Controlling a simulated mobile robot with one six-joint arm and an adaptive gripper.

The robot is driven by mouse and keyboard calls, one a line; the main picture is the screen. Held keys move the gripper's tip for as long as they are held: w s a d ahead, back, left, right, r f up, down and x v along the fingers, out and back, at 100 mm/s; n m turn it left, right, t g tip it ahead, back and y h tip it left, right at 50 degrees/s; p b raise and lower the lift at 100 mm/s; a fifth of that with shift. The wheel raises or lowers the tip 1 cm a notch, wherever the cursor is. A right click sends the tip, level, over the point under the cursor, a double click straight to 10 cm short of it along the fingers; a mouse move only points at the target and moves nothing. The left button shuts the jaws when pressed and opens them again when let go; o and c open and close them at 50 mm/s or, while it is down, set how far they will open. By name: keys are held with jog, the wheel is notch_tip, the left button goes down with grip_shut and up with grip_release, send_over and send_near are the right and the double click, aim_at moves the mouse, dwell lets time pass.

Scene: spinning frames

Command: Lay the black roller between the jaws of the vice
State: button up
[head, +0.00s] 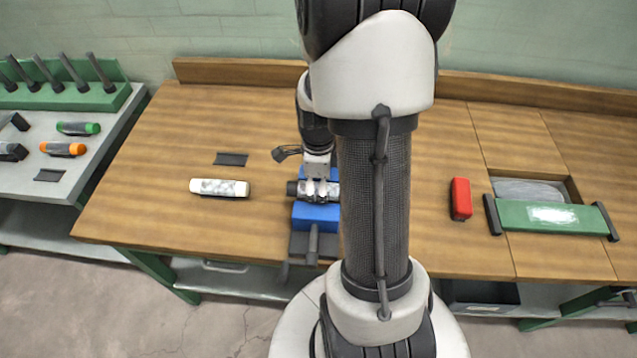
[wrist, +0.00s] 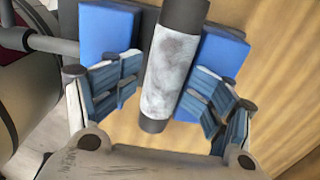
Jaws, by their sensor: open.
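The black roller (head: 292,188) has a worn grey-white sleeve and black ends. In the wrist view the roller (wrist: 171,75) lies between the two blue jaws of the vice, the left jaw (wrist: 106,32) and the right jaw (wrist: 224,52). In the head view the blue vice (head: 315,217) stands near the table's front edge, partly hidden by my arm. My gripper (head: 317,184) is over the vice. In the wrist view my gripper's (wrist: 165,88) two fingers are spread apart, one on each side of the roller, with gaps between them and it.
A white roller (head: 219,187) and a dark plate (head: 231,159) lie left of the vice on the wooden table (head: 150,200). A red block (head: 461,198) and a green-topped piece (head: 545,216) are on the right. Green (head: 78,128) and orange (head: 63,149) rollers lie on the left bench.

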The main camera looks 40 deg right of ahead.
jog(key=shift+o, duration=0.2)
jog(key=shift+r, duration=0.15)
jog(key=shift+d+r, duration=0.1)
jog(key=shift+r, duration=0.15)
notch_tip(320, 180, up, 11)
jog(key=shift+r, duration=0.2)
dwell(0.6)
